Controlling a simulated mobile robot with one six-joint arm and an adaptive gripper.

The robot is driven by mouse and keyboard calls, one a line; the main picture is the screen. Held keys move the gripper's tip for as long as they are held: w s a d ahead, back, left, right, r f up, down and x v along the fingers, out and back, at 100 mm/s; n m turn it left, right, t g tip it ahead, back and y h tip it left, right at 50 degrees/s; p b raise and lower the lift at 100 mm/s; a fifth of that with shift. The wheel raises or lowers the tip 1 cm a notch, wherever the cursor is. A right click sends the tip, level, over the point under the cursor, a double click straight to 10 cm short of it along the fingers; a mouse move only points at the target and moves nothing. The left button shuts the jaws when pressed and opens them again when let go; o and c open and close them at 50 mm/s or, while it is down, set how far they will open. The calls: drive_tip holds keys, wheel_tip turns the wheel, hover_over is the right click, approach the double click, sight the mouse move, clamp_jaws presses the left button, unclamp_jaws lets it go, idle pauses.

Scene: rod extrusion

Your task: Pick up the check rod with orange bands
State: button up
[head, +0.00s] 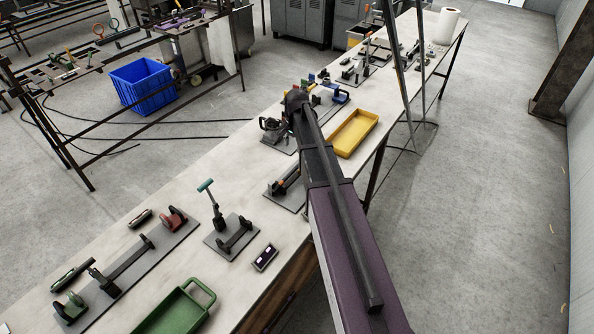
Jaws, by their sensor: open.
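My arm reaches from the bottom right up over the workbench. My gripper (272,128) appears as a small dark shape at its far end, above a grey plate, with its jaws open and nothing seen between them. It is small and partly merged with what lies under it. A dark rod-like piece with an orange spot (275,188) lies on a plate beside my arm, partly hidden by it. I cannot tell whether it is the check rod with orange bands. Another short dark rod (140,218) and a dark green rod (72,273) lie nearer, at the left.
The long pale workbench (165,190) holds several fixtures. A teal-handled clamp (217,210) stands upright near its middle. A yellow tray (355,132) lies right of my arm, a green tray (175,312) at the front. A blue crate (143,85) stands beyond the bench.

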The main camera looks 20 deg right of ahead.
drive_tip(key=b, duration=0.7)
hover_over(292, 171)
drive_tip(key=shift+s+f, duration=0.15)
drive_tip(key=shift+f, duration=3.7)
drive_tip(key=shift+a+f+b, duration=0.1)
drive_tip(key=shift+f+b, duration=2.5)
drive_tip(key=shift+b, duration=0.1)
clamp_jaws()
